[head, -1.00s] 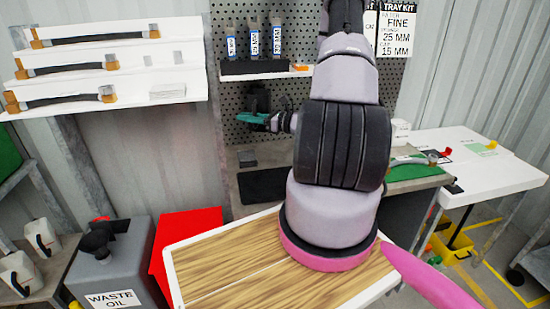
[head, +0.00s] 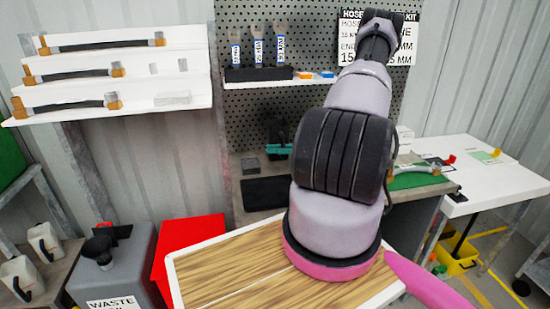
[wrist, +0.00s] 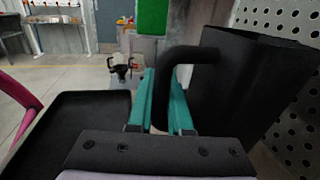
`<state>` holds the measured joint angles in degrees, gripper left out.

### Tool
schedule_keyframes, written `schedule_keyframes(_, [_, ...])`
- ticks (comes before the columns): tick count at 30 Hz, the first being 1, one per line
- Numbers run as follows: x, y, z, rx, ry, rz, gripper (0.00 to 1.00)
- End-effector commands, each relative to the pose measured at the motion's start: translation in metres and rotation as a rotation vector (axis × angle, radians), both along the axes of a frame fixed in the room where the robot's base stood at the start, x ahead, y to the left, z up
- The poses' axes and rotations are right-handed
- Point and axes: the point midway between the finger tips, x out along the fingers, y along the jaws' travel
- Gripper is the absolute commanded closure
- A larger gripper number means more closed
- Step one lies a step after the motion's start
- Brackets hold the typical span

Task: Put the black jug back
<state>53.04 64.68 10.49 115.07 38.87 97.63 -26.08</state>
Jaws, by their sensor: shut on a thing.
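The black jug (wrist: 245,85) fills the right of the wrist view, close to the pegboard. My gripper (wrist: 162,85) has teal fingers shut on the jug's handle (wrist: 190,55). In the head view the jug (head: 276,130) stands out dark against the pegboard, with my teal gripper (head: 281,150) at its lower part, just above the back of the bench. My arm hides the area to its right. I cannot tell whether the jug's base touches the bench.
A black tray (head: 272,191) and a small grey block (head: 250,164) lie on the bench. The pegboard (head: 310,25) stands behind. A green mat (head: 418,180) lies right of my arm.

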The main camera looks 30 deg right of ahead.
Motion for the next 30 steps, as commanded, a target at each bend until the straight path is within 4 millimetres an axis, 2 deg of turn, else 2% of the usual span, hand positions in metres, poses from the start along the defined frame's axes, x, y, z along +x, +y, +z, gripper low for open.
schedule_keyframes(3, [0.000, 0.000, -0.021, 0.003, 0.003, 0.000, 1.00])
schedule_keyframes(6, [-0.001, 0.001, -0.030, 0.001, 0.002, 0.000, 1.00])
schedule_keyframes(17, [0.000, 0.000, -0.033, 0.000, 0.001, 0.000, 1.00])
schedule_keyframes(18, [0.000, 0.000, -0.033, 0.000, 0.000, 0.000, 0.75])
schedule_keyframes(20, [0.000, 0.000, -0.033, 0.000, 0.000, 0.000, 0.52])
schedule_keyframes(30, [0.000, 0.000, -0.032, 0.000, 0.001, 0.000, 0.52])
